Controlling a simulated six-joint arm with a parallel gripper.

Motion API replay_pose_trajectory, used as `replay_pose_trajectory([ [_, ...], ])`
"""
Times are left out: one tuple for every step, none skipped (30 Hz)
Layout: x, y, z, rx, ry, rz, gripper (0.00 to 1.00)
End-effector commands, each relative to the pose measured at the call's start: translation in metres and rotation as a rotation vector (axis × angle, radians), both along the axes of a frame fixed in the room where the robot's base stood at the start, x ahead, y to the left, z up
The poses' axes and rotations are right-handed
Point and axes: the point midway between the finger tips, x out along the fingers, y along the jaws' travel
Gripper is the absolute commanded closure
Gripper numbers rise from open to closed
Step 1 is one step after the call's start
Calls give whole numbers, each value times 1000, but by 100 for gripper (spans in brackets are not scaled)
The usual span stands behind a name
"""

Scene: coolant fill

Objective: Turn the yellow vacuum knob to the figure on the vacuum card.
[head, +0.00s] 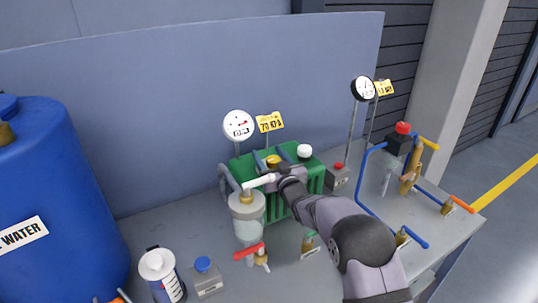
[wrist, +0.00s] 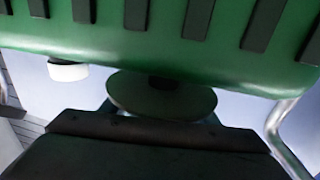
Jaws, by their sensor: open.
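The yellow knob (head: 273,160) sits at the top of the green finned unit (head: 308,180). My gripper (head: 272,167) is open close around it, with a grey finger showing on either side. In the wrist view a dark, shaded round disc (wrist: 165,98) lies under the green body, in front of my gripper (wrist: 160,114); its colour is hard to tell. Whether the fingers touch it is not clear. A yellow card (head: 269,121) with a printed figure too small to read surely stands beside a white round gauge (head: 238,125).
A white knob (head: 304,151) sits right of the yellow one. A clear jar (head: 247,220) with a white lever (head: 259,181) stands just in front. A second gauge (head: 363,88) and card (head: 384,87) stand at right, near blue piping (head: 361,180). A blue drum (head: 55,190) fills the left.

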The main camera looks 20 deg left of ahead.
Motion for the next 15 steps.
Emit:
replay_pose_trajectory([
  [0, 0, 0, 0, 0, 0, 46],
  [0, 0, 0, 0, 0, 0, 46],
  [0, 0, 0, 0, 0, 0, 46],
  [0, 0, 0, 0, 0, 0, 46],
  [0, 0, 0, 0, 0, 0, 46],
  [0, 0, 0, 0, 0, 0, 55],
  [0, 0, 0, 0, 0, 0, 63],
  [0, 0, 0, 0, 0, 0, 70],
  [0, 0, 0, 0, 0, 0, 79],
  [0, 0, 0, 0, 0, 0, 87],
  [0, 0, 0, 0, 0, 0, 87],
  [0, 0, 0, 0, 0, 0, 87],
  [0, 0, 0, 0, 0, 0, 87],
  [0, 0, 0, 1, -1, -1, 87],
  [0, 0, 0, 1, -1, -4, 87],
])
